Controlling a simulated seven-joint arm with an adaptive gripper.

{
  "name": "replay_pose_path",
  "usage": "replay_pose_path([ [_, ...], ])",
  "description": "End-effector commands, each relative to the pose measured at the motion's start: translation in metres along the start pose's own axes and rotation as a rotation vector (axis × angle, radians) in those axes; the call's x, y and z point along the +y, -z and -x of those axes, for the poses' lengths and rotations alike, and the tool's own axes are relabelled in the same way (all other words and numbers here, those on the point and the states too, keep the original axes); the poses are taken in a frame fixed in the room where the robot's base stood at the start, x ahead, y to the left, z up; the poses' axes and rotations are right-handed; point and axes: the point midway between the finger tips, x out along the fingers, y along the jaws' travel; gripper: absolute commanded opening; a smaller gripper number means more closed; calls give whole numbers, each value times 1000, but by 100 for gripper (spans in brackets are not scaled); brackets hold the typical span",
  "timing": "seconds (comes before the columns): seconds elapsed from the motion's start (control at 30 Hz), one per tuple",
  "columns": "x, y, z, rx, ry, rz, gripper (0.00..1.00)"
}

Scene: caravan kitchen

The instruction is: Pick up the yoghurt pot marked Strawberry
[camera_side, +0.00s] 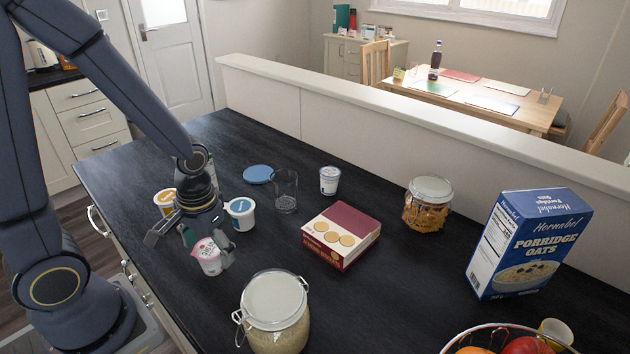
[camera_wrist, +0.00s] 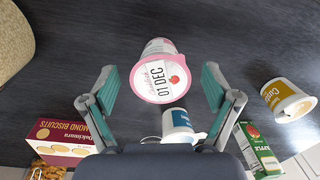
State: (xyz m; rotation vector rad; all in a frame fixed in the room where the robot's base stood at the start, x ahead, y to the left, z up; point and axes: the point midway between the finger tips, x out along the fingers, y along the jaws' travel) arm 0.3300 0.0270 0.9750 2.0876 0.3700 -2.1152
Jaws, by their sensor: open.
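The pink-lidded white pot (camera_side: 208,257) stands on the dark worktop at the near left, below my gripper (camera_side: 192,247). In the wrist view its lid (camera_wrist: 160,78) shows a red strawberry picture, "01 DEC" and small pink writing that is hard to read. My gripper (camera_wrist: 161,76) is open, with one green-padded finger on each side of the pot and a gap to each. In the side view one finger is close against the pot's right side; I cannot tell whether it touches.
A white-and-blue pot (camera_side: 241,214) stands close behind. A yellow-labelled pot (camera_side: 165,201) is left of it, and a green apple carton (camera_wrist: 258,148) is near. A glass (camera_side: 285,191), biscuit box (camera_side: 341,236) and grain jar (camera_side: 274,312) stand right. Worktop between pink pot and biscuit box is clear.

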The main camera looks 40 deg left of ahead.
Motion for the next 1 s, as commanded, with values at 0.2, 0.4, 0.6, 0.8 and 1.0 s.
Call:
replay_pose_path([
  [0.2, 0, 0, -5, 0, 0, 0, 88],
  [0.4, 0, 0, -5, 0, 0, 0, 75],
  [0.6, 0, 0, -5, 0, 0, 0, 55],
  [0.8, 0, 0, -5, 0, 0, 0, 34],
  [1.0, 0, 0, -5, 0, 0, 0, 18],
])
